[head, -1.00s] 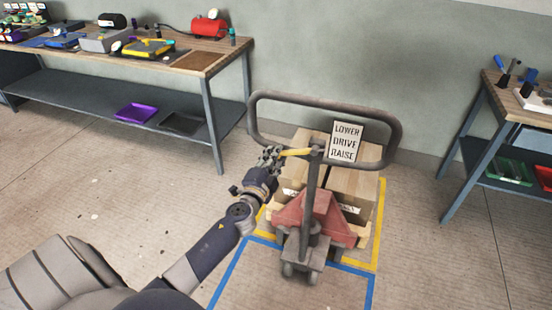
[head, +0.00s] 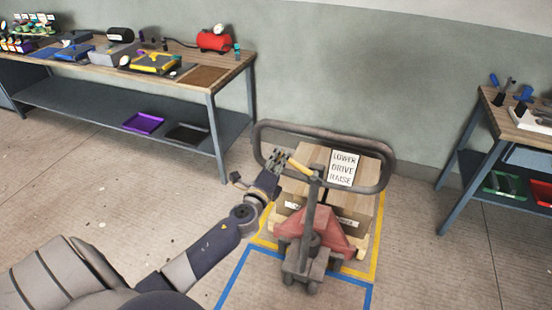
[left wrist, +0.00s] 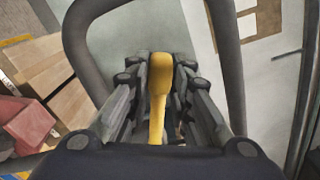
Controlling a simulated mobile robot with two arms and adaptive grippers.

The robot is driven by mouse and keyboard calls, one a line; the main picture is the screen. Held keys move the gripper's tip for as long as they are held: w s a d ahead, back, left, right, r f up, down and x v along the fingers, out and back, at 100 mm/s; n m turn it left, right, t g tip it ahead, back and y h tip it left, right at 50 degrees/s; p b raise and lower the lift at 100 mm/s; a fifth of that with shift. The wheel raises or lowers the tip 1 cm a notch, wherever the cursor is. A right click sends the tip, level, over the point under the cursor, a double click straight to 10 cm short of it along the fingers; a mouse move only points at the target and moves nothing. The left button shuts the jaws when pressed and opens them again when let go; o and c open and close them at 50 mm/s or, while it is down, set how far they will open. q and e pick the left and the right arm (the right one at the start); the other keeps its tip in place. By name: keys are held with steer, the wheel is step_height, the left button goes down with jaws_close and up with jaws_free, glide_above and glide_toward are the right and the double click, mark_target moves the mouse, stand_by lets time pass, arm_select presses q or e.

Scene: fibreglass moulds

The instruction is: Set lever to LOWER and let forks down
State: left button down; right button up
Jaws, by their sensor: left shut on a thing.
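The pallet jack has a red body (head: 310,232) and a dark looped handle (head: 388,150). Its yellow lever (head: 302,168) slants up to the left from the handle post. A white sign (head: 343,168) on the handle reads LOWER, DRIVE, RAISE from top to bottom. My left gripper (head: 281,161) is shut on the lever's outer end, inside the handle loop. In the left wrist view the lever (left wrist: 158,100) stands between the gripper's fingers (left wrist: 158,85). The forks are hidden under the load. My right gripper is not in view.
Cardboard boxes (head: 362,205) sit on a wooden pallet behind the jack, within yellow floor tape (head: 375,242). Blue tape (head: 232,277) marks the floor in front. A workbench (head: 232,72) stands at the left, another (head: 478,130) at the right. Open floor lies between.

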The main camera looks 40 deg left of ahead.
arm_select(q)
steer(key=shift+d+r+m, duration=0.15)
steer(key=shift+r+m, duration=0.2)
steer(key=shift+m, duration=0.05)
steer(key=c, duration=1.4)
jaws_free()
steer(key=shift+c, duration=0.2)
steer(key=shift+s+d+f, duration=0.1)
steer(key=shift+s, duration=0.2)
steer(key=v, duration=1.1)
steer(key=shift+s, duration=0.15)
steer(key=shift+d, duration=0.1)
